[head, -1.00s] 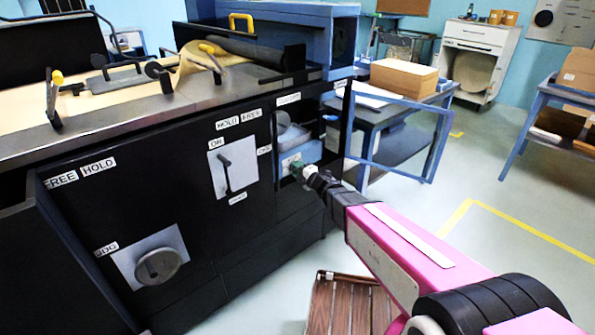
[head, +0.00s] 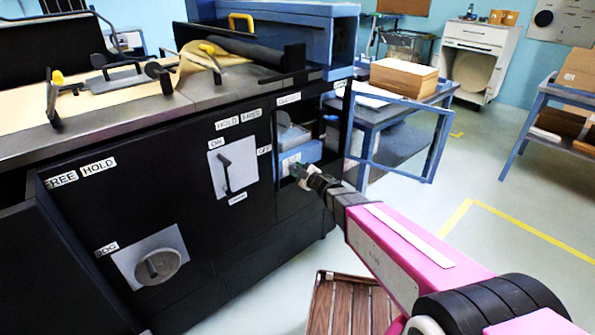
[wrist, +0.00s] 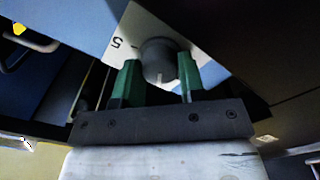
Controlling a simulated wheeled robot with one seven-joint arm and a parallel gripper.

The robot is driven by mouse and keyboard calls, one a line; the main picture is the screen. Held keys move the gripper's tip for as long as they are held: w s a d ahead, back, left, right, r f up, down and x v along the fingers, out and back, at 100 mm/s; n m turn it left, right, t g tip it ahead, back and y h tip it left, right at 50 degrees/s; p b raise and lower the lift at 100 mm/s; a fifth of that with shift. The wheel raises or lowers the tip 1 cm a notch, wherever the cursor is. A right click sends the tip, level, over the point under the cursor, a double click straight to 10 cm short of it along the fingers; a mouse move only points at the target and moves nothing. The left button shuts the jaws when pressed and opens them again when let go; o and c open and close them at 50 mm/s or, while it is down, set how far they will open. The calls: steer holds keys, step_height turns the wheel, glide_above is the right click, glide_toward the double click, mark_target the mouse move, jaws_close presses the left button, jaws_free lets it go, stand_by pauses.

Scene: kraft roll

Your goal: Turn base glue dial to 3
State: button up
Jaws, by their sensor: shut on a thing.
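The glue dial (wrist: 159,58) is a dark round knob on a pale plate (wrist: 120,30) in the wrist view. A printed 5 shows on the plate to the left of the knob; I cannot see a 3. A small light mark shows on the knob's lower face. My gripper (wrist: 160,78) has its green fingers on either side of the knob, shut on it. In the head view my gripper (head: 297,171) reaches into the open bay at the blue glue unit (head: 300,155), and the dial is hidden there.
The bay's blue-framed door (head: 430,145) stands open to the right of my arm. An ON/OFF lever (head: 226,172) and a round jog knob (head: 158,265) are on the black front panel. A wooden slatted platform (head: 350,305) lies on the floor below my arm.

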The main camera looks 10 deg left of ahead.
steer(key=shift+m, duration=0.6)
steer(key=o, duration=0.7)
steer(key=shift+c, duration=0.2)
steer(key=v, duration=1.1)
steer(key=shift+w, duration=0.1)
